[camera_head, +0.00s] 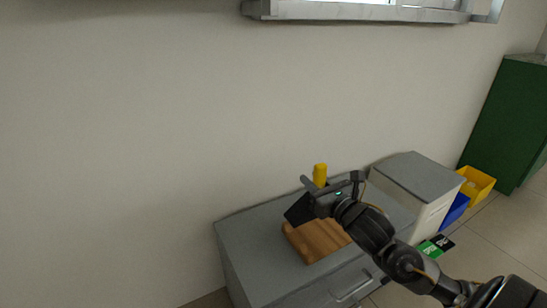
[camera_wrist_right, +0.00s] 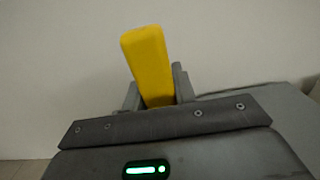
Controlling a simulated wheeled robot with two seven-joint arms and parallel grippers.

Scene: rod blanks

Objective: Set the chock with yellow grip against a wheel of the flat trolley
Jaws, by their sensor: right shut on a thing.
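The yellow grip (camera_head: 320,174) of the chock stands up between the fingers of my right gripper (camera_head: 318,187), above a grey cabinet top. In the right wrist view, the same yellow grip (camera_wrist_right: 148,62) rises, slightly tilted, between the two grey fingertips of my right gripper (camera_wrist_right: 158,92), which is shut on it. A dark block shape shows just below the gripper in the head view; I cannot tell whether it is the chock's body or part of the gripper. The flat trolley and its wheels are not in view. My left gripper is not in view.
A brown ridged wooden piece (camera_head: 318,243) lies on the grey cabinet (camera_head: 245,235) under my right gripper. A pale box with a grey top (camera_head: 415,170), a blue bin (camera_head: 455,210), a yellow bin (camera_head: 477,183) and a green cabinet (camera_head: 510,120) stand to the right. A wall is behind.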

